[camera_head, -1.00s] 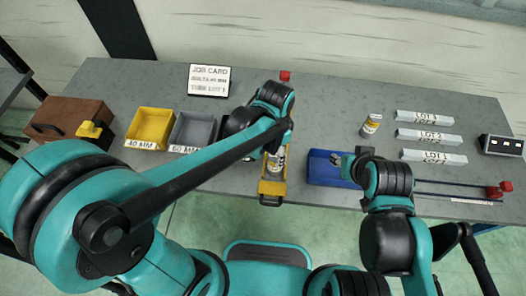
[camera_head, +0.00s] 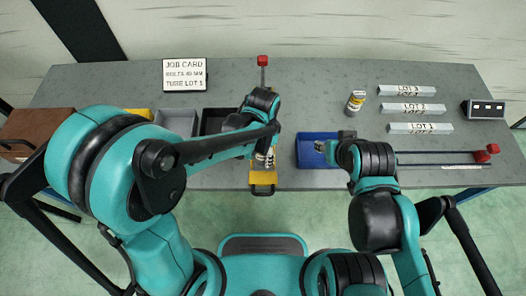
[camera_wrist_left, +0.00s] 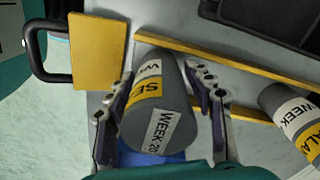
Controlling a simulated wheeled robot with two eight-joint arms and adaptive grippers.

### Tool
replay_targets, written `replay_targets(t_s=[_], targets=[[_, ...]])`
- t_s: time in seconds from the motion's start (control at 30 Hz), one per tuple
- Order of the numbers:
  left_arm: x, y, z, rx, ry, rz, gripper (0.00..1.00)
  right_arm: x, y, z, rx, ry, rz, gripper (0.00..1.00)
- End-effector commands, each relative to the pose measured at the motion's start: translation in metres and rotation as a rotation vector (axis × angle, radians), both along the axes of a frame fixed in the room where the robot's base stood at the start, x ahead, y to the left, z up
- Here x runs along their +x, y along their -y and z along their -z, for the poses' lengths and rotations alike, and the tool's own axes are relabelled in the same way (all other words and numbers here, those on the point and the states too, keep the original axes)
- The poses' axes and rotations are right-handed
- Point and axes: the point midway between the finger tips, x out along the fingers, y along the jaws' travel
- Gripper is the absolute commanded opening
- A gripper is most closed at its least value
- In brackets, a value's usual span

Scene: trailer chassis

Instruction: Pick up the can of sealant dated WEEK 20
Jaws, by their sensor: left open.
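A grey can (camera_wrist_left: 160,100) with white and yellow labels is between the open fingers of my left gripper (camera_wrist_left: 162,108) in the left wrist view. Its white label reads WEEK 20. A second similar can (camera_wrist_left: 290,115) is at the right, beyond a finger; its label reads WEEK, with the number not readable. The yellow tray (camera_head: 263,189) around these cans is mostly hidden by my left gripper (camera_head: 264,157) in the head view. My right gripper (camera_head: 328,149) is over the blue bin (camera_head: 316,163); its jaws are too small to read.
Another can (camera_head: 355,101) stands on the table at the right. A job card (camera_head: 185,75), grey bin (camera_head: 176,122), black bin (camera_head: 215,120) and brown case (camera_head: 35,130) are at the left. The rear middle of the table is fairly clear.

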Motion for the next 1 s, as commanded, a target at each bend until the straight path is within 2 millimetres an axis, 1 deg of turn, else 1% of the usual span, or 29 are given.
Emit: replay_targets(t_s=[0.07,0.17,0.2,0.27,0.53,0.67,0.77,0.87,0.9,1.0], targets=[[0.000,0.000,-0.001,0.000,0.000,0.000,0.53,0.000,0.000,-0.001,0.000,0.000,0.000,0.40],[0.000,0.000,-0.001,0.000,0.000,0.000,0.29,0.000,0.000,-0.001,0.000,0.000,0.000,0.40],[0.000,0.000,-0.001,0.000,0.000,0.000,0.19,0.000,0.000,-0.001,0.000,0.000,0.000,0.40],[0.000,0.000,-0.001,0.000,0.000,0.000,0.04,0.000,0.000,-0.001,0.000,0.000,0.000,0.40],[0.000,0.000,-0.002,0.000,0.000,0.000,0.04,0.000,0.000,-0.001,0.000,0.000,0.000,0.40],[0.000,0.000,-0.008,0.000,0.000,0.000,0.04,0.000,0.000,-0.005,0.000,0.000,0.000,0.40],[0.000,0.000,-0.020,0.000,0.000,-0.001,0.04,0.000,0.000,-0.010,0.000,0.000,0.000,0.40],[0.000,0.000,-0.038,0.001,0.000,-0.001,0.04,0.000,0.000,-0.019,0.000,0.000,0.000,0.40],[-0.001,0.000,-0.047,0.001,0.000,-0.001,0.04,0.000,0.000,-0.023,0.000,0.000,0.000,0.40],[0.000,0.023,-0.058,0.001,0.000,0.005,0.04,0.000,0.000,-0.028,0.000,0.000,0.000,0.40]])
